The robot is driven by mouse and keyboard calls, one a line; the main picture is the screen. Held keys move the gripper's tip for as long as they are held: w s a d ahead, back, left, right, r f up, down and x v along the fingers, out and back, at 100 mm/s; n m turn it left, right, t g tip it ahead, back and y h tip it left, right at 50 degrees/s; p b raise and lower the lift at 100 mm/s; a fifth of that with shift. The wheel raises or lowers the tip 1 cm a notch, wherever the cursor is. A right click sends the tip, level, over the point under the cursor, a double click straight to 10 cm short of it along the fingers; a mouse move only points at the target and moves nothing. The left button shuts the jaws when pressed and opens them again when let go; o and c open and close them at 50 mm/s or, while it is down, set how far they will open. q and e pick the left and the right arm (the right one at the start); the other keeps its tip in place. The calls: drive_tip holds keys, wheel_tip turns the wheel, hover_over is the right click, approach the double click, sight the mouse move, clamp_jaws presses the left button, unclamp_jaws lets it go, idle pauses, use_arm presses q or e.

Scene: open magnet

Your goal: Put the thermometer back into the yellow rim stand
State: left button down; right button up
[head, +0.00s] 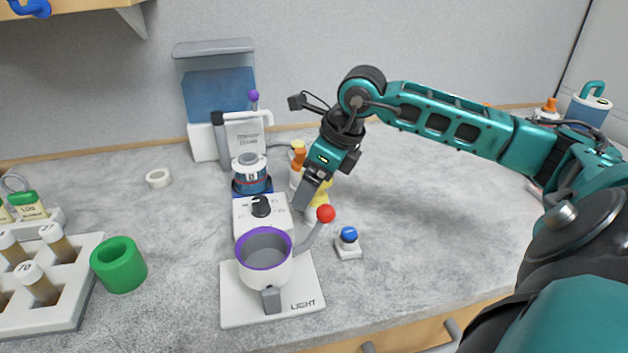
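My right gripper (308,192) points down over the middle of the counter, behind the white device. I see it side-on and cannot tell whether it is open or shut. A yellow piece (319,199) shows just behind it, mostly hidden; I cannot tell whether it is the yellow rim stand. A grey rod with a red ball (326,213) leans up to the right beside the purple-rimmed cup (264,272). I cannot tell whether it is a lever or the thermometer. No thermometer is clearly identifiable. My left gripper is not in view.
The white device (237,308) marked LIGHT stands at front centre. A blue button box (348,243) is at its right. A green ring (118,264) and vial rack (65,285) stand left. A blue tank (217,95) and orange-capped bottle (298,150) stand behind. The right counter is largely clear.

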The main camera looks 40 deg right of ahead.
drive_tip(key=v, duration=1.2)
drive_tip(key=shift+r, duration=0.15)
